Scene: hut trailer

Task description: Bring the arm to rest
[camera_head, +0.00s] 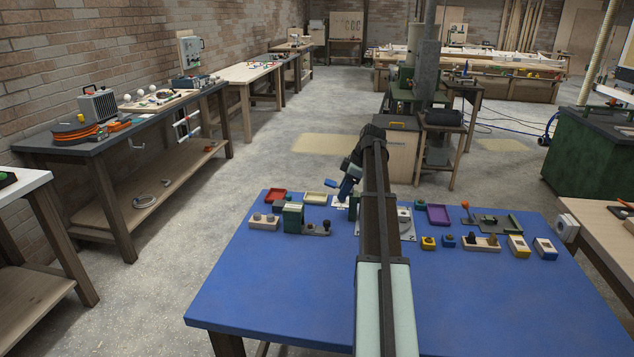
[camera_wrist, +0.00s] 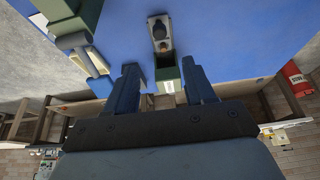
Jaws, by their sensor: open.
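My gripper (camera_head: 343,190) hangs at the end of my folded arm, over the far part of the blue table (camera_head: 285,290). It points down and to the left in the head view, above the tabletop. In the wrist view my gripper (camera_wrist: 163,73) has its two blue fingers spread apart, with nothing held between them. A green box-like piece (camera_wrist: 192,82) shows beyond the fingers, and a grey fixture with a dark knob (camera_wrist: 158,28) is above it in the picture. My arm hides part of the table's middle.
The table's near part is clear.

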